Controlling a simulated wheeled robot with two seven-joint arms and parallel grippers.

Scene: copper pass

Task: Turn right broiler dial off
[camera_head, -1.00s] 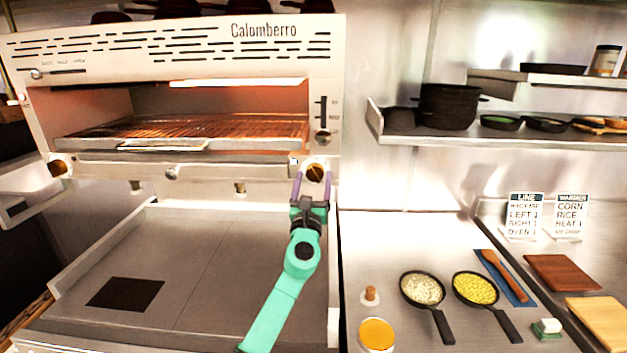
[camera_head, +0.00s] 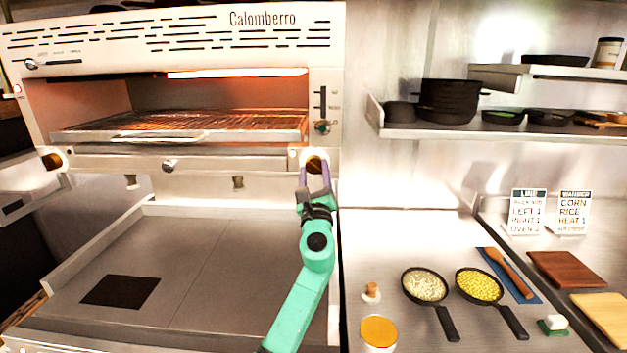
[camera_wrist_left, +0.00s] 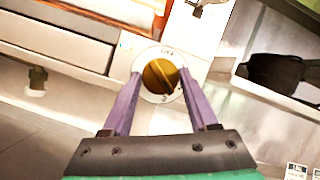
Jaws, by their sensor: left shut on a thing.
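The right broiler dial (camera_head: 314,165) is a round brass knob at the right end of the broiler's lower front bar. My left gripper (camera_head: 315,174) is at it, with a purple finger on either side. In the left wrist view the dial (camera_wrist_left: 161,77) sits between the fingertips of my left gripper (camera_wrist_left: 160,80), which are shut on it. Its raised grip bar lies slanted, and a pale ring with small marks surrounds it. The broiler (camera_head: 200,160) glows orange inside over its rack. My right gripper is not in view.
The left dial (camera_head: 53,160) is at the bar's other end. A flat griddle (camera_head: 220,260) lies below. Two pans (camera_head: 425,286) (camera_head: 479,286) of food stand on the right counter. A shelf (camera_head: 430,134) with pots is at the right. Two signs (camera_head: 527,211) stand by the wall.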

